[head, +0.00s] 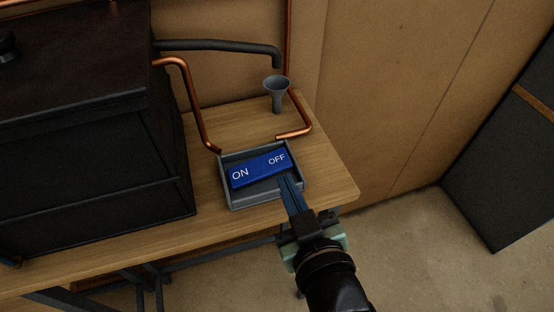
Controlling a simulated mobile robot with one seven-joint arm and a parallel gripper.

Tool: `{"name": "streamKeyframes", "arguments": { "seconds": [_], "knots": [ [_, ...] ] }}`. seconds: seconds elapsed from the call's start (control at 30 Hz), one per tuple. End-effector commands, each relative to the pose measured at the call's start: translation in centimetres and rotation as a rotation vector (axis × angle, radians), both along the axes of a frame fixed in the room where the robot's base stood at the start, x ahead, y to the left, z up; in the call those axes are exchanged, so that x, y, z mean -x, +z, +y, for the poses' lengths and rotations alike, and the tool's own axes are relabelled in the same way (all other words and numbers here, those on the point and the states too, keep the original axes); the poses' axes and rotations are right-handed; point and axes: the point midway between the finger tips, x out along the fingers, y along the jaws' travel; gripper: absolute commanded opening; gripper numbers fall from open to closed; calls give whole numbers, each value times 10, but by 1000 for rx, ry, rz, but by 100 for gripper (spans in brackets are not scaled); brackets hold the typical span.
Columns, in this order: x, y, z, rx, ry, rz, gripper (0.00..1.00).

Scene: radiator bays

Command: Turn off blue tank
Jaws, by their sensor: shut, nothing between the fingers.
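A blue rocker switch (257,170) sits inside a grey open box (230,195) on the wooden bench. It is marked ON at its left end and OFF at its right end. Which end is pressed down is hard to tell. The black tank (85,130) stands to the left of the box; no blue tank shows. My gripper (287,181) is shut and empty. Its fingertips are at the right front part of the box, just below the OFF end in the picture. Whether they touch the switch or the box cannot be told.
The wooden bench (325,172) ends a little right of the box. Copper pipes (192,100) run behind it, with a grey funnel (276,90) at the back. A dark panel (500,150) stands at the far right. The floor (420,260) right of the bench is clear.

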Motion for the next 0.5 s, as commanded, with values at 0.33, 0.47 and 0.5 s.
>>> {"name": "streamKeyframes", "arguments": {
  "seconds": [0.33, 0.47, 0.5],
  "knots": [
    [-37, -5, 10, -3, 2, 0, 0],
    [-59, -10, 17, -2, 2, -1, 0],
    [-66, -12, 18, -1, 2, 0, 0]
  ]
}}
